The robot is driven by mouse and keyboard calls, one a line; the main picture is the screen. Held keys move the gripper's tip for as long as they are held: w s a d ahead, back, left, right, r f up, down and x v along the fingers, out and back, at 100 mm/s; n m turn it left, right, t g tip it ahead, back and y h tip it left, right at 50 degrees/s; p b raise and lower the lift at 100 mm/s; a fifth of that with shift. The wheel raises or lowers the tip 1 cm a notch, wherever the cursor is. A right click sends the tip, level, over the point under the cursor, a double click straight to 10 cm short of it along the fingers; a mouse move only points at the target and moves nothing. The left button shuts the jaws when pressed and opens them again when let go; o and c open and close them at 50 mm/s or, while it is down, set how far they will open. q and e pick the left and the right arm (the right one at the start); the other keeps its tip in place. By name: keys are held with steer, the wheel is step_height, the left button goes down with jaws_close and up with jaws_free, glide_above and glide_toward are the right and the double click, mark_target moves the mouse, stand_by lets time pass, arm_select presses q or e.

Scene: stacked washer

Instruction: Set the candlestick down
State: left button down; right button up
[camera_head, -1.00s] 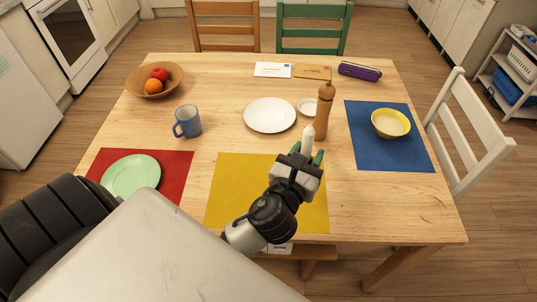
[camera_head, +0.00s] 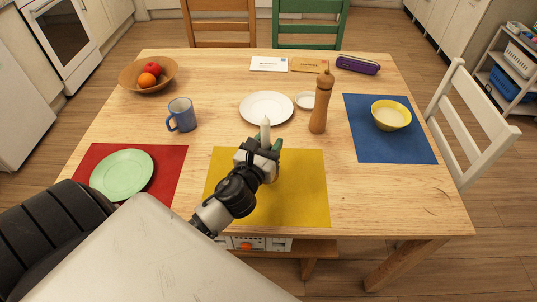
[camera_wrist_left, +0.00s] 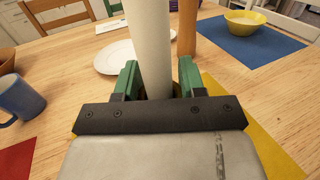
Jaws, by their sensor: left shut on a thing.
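The candlestick, a pale upright candle (camera_head: 266,129), shows its top just above my left gripper (camera_head: 264,148). In the left wrist view the pale candle (camera_wrist_left: 151,40) rises between the two green fingers of the gripper (camera_wrist_left: 158,82). The gripper is shut on the candlestick, over the far part of the yellow placemat (camera_head: 295,185). Its lower end is hidden by the gripper, so I cannot tell whether it touches the table. My right gripper is not in view.
A white plate (camera_head: 266,107) lies just beyond the candlestick. A wooden pepper mill (camera_head: 319,105) stands to its right, and a blue mug (camera_head: 182,115) to its left. A blue placemat (camera_head: 385,152) holds a yellow bowl (camera_head: 391,115). The yellow placemat is bare around the gripper.

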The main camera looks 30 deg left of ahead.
arm_select(q)
step_height(320, 180, down, 4)
steer(key=shift+r+b, duration=0.1)
steer(key=shift+b, duration=0.65)
steer(key=shift+f, duration=0.2)
steer(key=c, duration=0.7)
jaws_free()
steer(key=shift+o, duration=0.2)
steer(key=shift+r, duration=0.1)
